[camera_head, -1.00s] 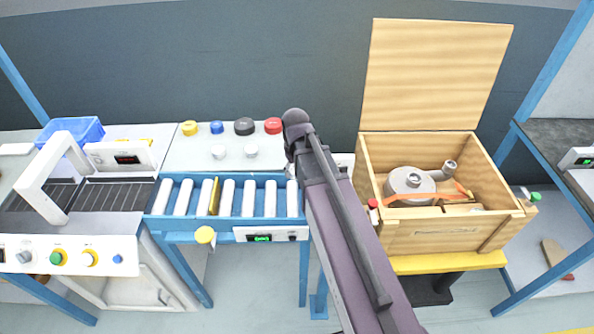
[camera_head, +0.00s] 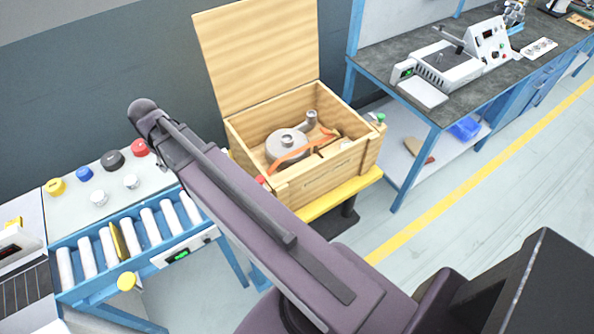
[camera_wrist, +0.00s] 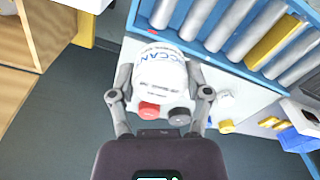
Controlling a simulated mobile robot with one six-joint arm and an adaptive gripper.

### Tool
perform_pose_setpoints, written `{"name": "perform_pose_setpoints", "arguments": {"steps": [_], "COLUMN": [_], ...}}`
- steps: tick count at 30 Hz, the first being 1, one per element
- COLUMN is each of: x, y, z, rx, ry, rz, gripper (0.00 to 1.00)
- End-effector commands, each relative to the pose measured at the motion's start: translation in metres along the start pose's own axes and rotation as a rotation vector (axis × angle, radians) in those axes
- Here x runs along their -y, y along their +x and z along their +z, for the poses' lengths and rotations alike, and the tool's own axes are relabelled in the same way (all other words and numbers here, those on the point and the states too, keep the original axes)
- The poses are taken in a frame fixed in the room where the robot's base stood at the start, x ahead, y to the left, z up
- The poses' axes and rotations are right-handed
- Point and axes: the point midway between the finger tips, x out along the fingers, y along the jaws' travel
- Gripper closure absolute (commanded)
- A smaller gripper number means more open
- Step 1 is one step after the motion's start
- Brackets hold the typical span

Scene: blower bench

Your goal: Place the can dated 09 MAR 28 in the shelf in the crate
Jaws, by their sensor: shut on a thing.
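In the wrist view, my gripper (camera_wrist: 161,95) is shut on a white can (camera_wrist: 160,68) with dark blue lettering, of which "CCAN" can be read. No date is legible. A finger lies on each side of the can. The open wooden crate (camera_head: 328,182) stands in the middle of the head view with its lid raised. A grey blower (camera_head: 287,146) with an orange strap sits inside it. A shelf inside cannot be clearly made out. My arm hides the gripper and can in the head view.
A roller conveyor (camera_head: 133,234) and a panel with coloured knobs (camera_head: 75,208) are at the left. A blue-framed bench (camera_head: 400,62) with a grey device (camera_head: 448,65) stands at the right. The crate rests on a yellow-edged stand (camera_head: 352,190). Open floor lies at the right.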

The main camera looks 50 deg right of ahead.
Motion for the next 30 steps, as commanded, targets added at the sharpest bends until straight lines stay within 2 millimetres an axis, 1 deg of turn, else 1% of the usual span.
{"name": "perform_pose_setpoints", "arguments": {"steps": [1, 3, 9, 12, 18, 30], "x": [0.000, 0.000, 0.000, 0.000, 0.000, 0.000], "y": [-0.018, -0.030, -0.059, -0.069, -0.077, -0.077], "z": [0.000, 0.000, 0.000, 0.000, 0.000, 0.000], "rx": [0.000, 0.000, 0.000, 0.000, 0.000, 0.000], "ry": [0.000, 0.000, 0.000, 0.000, 0.000, 0.000], "rz": [0.000, 0.000, 0.000, 0.000, 0.000, 0.000], "gripper": [0.85, 0.85, 0.85, 0.85, 0.85, 0.85]}}
